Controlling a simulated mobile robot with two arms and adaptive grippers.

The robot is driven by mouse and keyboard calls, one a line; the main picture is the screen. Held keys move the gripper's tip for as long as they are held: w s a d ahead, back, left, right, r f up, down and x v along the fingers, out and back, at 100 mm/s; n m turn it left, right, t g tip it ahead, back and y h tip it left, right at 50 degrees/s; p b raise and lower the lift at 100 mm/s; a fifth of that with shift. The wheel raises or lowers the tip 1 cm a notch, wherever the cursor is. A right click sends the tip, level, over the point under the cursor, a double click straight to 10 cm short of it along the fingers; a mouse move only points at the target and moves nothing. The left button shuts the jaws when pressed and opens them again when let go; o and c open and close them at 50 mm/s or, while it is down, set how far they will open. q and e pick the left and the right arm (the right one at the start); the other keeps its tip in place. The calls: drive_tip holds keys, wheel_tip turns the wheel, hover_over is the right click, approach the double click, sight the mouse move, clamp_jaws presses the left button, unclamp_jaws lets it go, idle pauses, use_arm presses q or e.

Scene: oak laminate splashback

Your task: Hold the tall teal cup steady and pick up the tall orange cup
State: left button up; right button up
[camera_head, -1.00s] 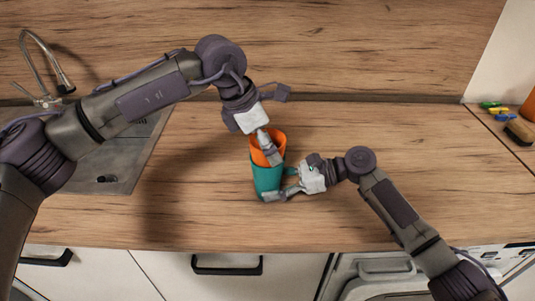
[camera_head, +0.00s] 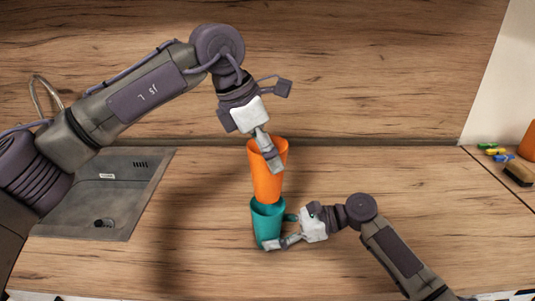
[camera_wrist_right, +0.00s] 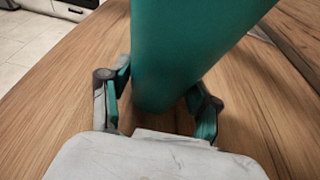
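The orange cup (camera_head: 267,184) is upright above the teal cup, its lower end at the teal cup's mouth. I cannot tell whether its base is still just inside. My left gripper (camera_head: 268,158) comes from above and is shut on the orange cup's rim, one finger showing against the cup. The teal cup (camera_head: 265,225) stands on the worktop. My right gripper (camera_head: 279,231) reaches in from the right, shut around the lower teal cup. In the right wrist view the teal cup (camera_wrist_right: 180,50) sits between its two fingers; the cup's top is out of that frame.
A sink (camera_head: 105,195) is set in the worktop at the left, with a tap (camera_head: 45,97) behind my left arm. Several small coloured items (camera_head: 493,151) and a brush (camera_head: 518,173) lie at the far right beside another orange object (camera_head: 529,143). The worktop (camera_head: 420,180) between is clear.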

drive_tip(key=o, duration=0.4)
drive_tip(key=shift+c, duration=0.2)
